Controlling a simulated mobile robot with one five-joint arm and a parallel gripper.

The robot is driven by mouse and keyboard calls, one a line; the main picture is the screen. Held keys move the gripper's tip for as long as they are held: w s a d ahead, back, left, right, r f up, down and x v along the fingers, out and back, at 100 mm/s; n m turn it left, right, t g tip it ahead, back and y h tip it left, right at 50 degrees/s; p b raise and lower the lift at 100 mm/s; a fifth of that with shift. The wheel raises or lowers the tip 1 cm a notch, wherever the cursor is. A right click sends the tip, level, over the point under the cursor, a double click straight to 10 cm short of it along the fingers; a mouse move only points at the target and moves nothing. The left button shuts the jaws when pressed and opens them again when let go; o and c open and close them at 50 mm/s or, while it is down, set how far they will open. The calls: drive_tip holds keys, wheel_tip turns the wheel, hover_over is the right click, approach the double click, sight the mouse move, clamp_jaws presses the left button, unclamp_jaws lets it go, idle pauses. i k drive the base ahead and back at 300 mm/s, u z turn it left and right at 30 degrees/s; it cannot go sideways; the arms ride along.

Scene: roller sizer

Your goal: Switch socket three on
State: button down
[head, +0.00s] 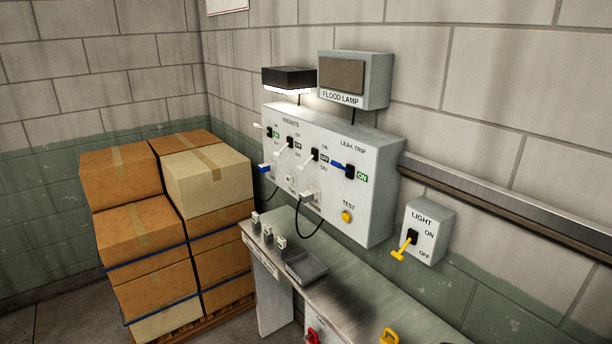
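A grey wall box (375,205) marked SOCKETS carries three switches with white levers in a row. The left switch (268,131) shows a green ON flag and its lever points outward to the left. The middle switch (290,143) and the right switch (315,154), third from the left, show OFF flags and their levers slope down. Socket numbers are too small to read. A leak trip switch (350,171) with a blue lever shows green ON. Below the third switch, a white plug (309,195) with a black cable sits in its socket. My gripper is not in view.
A yellow test button (347,216) is on the box's lower right. A light switch box (428,232) with a yellow lever is farther right. A flood lamp box (375,80) hangs above. A bench (340,287) runs below, with small items and a tray. Stacked cartons (125,177) stand left.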

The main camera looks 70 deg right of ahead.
sight(301, 168)
drive_tip(key=u, duration=0.95)
drive_tip(key=k, duration=0.15)
drive_tip(key=z, duration=1.65)
